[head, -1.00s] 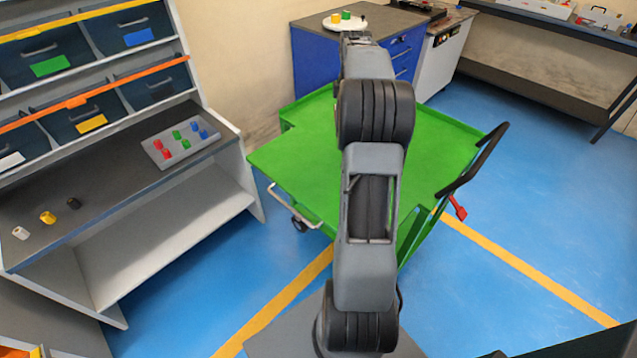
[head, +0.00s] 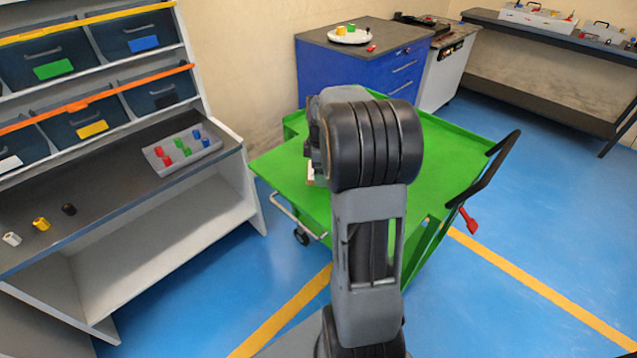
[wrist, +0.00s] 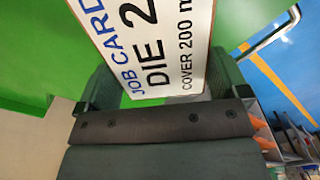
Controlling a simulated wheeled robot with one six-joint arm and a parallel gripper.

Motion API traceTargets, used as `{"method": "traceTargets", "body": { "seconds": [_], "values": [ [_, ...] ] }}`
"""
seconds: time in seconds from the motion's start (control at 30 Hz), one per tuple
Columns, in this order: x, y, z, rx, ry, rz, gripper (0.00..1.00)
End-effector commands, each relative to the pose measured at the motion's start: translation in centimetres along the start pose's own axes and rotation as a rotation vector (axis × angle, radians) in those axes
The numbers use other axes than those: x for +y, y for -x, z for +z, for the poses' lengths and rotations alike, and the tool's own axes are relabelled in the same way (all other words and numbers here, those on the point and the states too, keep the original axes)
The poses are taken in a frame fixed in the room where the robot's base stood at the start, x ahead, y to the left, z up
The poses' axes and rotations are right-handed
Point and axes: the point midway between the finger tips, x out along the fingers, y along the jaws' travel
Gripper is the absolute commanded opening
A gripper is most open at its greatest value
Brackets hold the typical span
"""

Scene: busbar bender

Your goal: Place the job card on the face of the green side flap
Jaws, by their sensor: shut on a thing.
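The job card (wrist: 160,50) is a white board with a brown edge and printed text, "JOB CARD", "DIE 2..." and "COVER 200 m...". My gripper (wrist: 160,88) is shut on it, with a dark finger at each side, and the card's upper part runs out of the wrist view. In the head view a small pale piece, probably the card (head: 311,175), shows left of my arm above the green cart (head: 285,170). My arm hides most of my gripper there. Green surface fills the left of the wrist view; I cannot tell which panel is the side flap.
A black push handle (head: 480,180) and a red lever (head: 468,221) are on the cart's right. A shelf with bins and a grey peg tray (head: 182,152) stands left. A blue cabinet (head: 350,68) stands behind. Blue floor is clear at right.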

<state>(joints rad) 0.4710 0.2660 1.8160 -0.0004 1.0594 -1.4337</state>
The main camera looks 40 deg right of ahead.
Motion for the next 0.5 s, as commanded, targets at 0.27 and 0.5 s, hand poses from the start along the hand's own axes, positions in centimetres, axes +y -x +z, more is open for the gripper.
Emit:
{"method": "traceTargets", "body": {
  "seconds": [0.27, 0.5],
  "values": [
    [-1.0, -1.7, -1.0, 0.000, 0.002, -0.002, 0.67],
    [-0.9, -4.4, -0.9, 0.000, 0.000, -0.001, 0.67]
  ]
}}
